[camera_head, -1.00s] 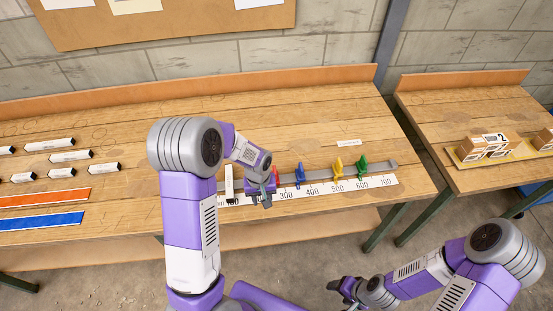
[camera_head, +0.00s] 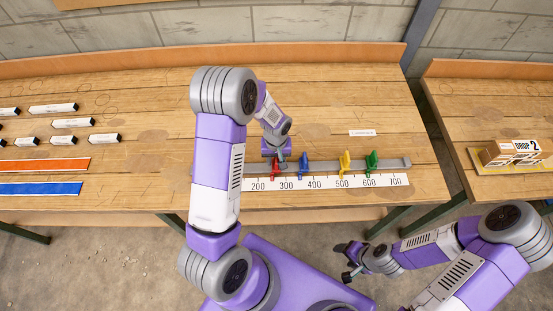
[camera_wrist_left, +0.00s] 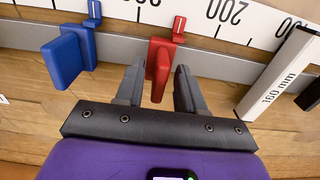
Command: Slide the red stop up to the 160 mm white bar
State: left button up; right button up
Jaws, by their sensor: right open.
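The red stop (camera_head: 276,171) sits on the grey rail (camera_head: 330,165) near the 300 mark of the white scale (camera_head: 330,182). In the left wrist view the red stop (camera_wrist_left: 160,62) stands between the two fingers of my left gripper (camera_wrist_left: 158,88), which are apart, with a clear gap on the right finger's side. In the head view my left gripper (camera_head: 277,157) is at the red stop. The white bar (camera_wrist_left: 282,75), marked 160 mm, lies across the rail to the right in the wrist view; my left arm hides it in the head view. My right gripper (camera_head: 346,262) is open and empty, off the table's front.
A blue stop (camera_head: 303,168), also in the wrist view (camera_wrist_left: 68,55), a yellow stop (camera_head: 345,161) and a green stop (camera_head: 371,160) sit further along the rail. Several white bars (camera_head: 52,108) lie left, above orange (camera_head: 45,166) and blue strips (camera_head: 40,188). A second table holds boxes (camera_head: 515,152).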

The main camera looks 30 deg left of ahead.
pick_arm(q)
jog(key=shift+f, duration=0.25)
grip_shut()
